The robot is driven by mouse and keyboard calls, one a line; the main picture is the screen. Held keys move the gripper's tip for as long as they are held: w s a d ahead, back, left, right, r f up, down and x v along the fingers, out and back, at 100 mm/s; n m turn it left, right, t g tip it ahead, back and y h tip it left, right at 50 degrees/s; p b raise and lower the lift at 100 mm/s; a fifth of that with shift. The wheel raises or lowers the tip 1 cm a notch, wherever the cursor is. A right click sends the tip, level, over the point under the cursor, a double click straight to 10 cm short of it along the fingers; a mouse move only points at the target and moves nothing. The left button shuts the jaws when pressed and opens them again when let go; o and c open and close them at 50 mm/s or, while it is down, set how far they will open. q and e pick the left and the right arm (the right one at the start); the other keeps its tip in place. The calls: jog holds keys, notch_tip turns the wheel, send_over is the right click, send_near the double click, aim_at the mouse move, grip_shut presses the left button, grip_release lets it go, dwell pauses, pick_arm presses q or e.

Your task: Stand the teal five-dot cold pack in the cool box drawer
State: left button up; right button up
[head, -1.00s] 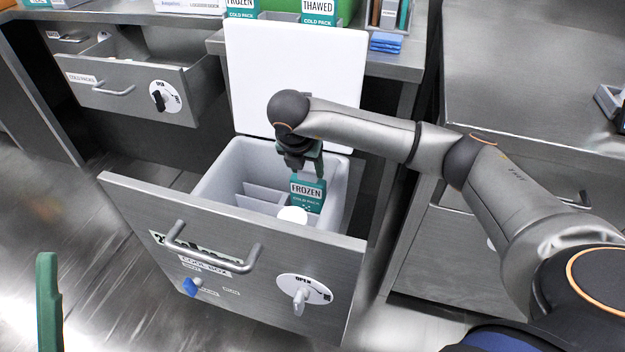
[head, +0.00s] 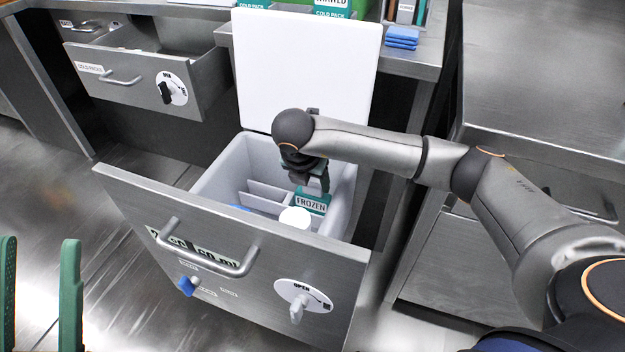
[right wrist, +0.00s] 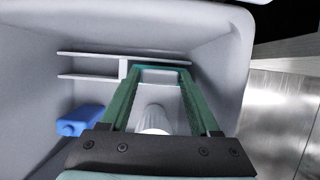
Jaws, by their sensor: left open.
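The cool box drawer (head: 215,232) is pulled out, with a grey-white box (head: 225,168) inside it and a white lid (head: 305,70) raised behind. My right gripper (head: 310,186) reaches down into the box at its right part. It is shut on the upper end of the teal cold pack (head: 312,204), labelled FROZEN. In the right wrist view the teal edge of the pack (right wrist: 160,69) shows between the fingertips. The pack's dots and lower end are hidden; I cannot tell if it touches the floor. My left gripper (head: 40,240) is open and empty at the lower left.
A white-capped bottle (head: 295,217) stands close in front of the pack. A blue bottle (right wrist: 80,120) lies left of it in the box. Pale dividers (head: 268,190) stand at the box's back left. Another drawer (head: 125,80) is open behind left. Blue pads (head: 402,36) lie on the bench.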

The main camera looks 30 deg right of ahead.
jog(key=o, duration=0.4)
jog(key=shift+c, duration=0.2)
pick_arm(q)
notch_tip(320, 180, up, 9)
jog(key=p, duration=0.8)
jog(key=shift+s+a+m+t+p, duration=0.2)
jog(key=shift+a+m+t+p, duration=0.1)
jog(key=shift+a+m, duration=0.15)
pick_arm(e)
jog(key=v, duration=1.2)
